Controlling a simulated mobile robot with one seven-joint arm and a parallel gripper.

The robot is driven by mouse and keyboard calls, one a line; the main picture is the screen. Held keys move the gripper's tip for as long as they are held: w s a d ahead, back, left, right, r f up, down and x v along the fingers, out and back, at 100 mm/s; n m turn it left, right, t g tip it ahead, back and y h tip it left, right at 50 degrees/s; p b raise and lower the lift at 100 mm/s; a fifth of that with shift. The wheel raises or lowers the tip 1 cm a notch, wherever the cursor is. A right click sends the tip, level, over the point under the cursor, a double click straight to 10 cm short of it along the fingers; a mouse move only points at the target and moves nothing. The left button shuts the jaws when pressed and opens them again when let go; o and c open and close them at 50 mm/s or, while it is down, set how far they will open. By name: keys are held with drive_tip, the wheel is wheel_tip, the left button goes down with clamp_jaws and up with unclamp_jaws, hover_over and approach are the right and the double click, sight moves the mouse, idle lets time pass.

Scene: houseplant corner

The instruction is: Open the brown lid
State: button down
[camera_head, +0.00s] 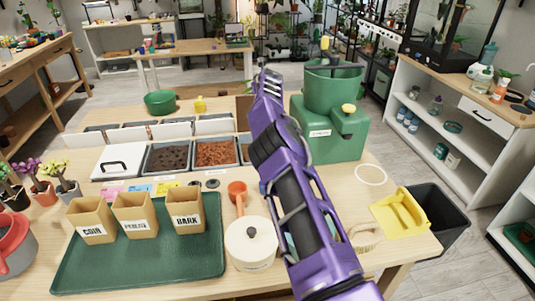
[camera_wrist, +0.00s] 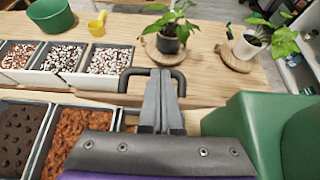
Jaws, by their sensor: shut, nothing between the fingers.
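A strip of the brown lid (camera_head: 243,109) shows beside my arm in the head view, at the right end of the row of bins. It appears to stand up behind the front bins, but my arm hides most of it and its exact tilt is unclear. In the wrist view, a black bar handle (camera_wrist: 177,76) shows behind my fingers. My gripper (camera_wrist: 160,78) is shut and empty, its fingertips overlapping the handle in that view; I cannot tell whether they touch. My gripper (camera_head: 268,82) also shows in the head view, pointing away over the bins.
A green machine with a hopper (camera_head: 335,130) stands close on the right. Open bins of dark soil (camera_head: 168,158) and bark (camera_head: 216,153) lie left of my arm, beside a bin under a white lid (camera_head: 120,160). A cream pot (camera_head: 250,245) stands in front.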

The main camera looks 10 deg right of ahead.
drive_tip(key=shift+s+f, duration=0.1)
drive_tip(key=shift+f, duration=0.15)
